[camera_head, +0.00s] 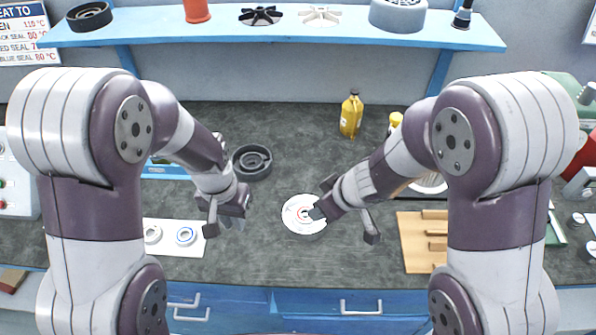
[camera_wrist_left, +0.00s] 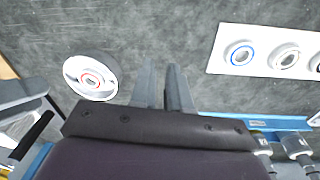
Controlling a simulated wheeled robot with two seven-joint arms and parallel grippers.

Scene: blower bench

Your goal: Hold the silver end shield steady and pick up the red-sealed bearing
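The silver end shield (camera_head: 291,222) lies flat on the grey bench, a pale disc with a red ring at its centre. It also shows in the left wrist view (camera_wrist_left: 75,70). The red ring looks like the red-sealed bearing (camera_wrist_left: 91,79), sitting in the shield's middle. My left gripper (camera_head: 226,228) is left of the shield, above the bench; its two fingers stand apart with nothing between them (camera_wrist_left: 162,68). My right gripper (camera_head: 345,222) is at the shield's right side, one finger overlapping its edge. Its fingers look spread; I cannot tell whether it touches the shield.
A white mat (camera_head: 168,249) at left carries a blue-ringed bearing (camera_wrist_left: 240,53) and grey ones. A black round part (camera_head: 252,161) lies behind my left gripper. A yellow bottle (camera_head: 351,114) stands at back; a wooden rack (camera_head: 415,255) is right. Bench front is clear.

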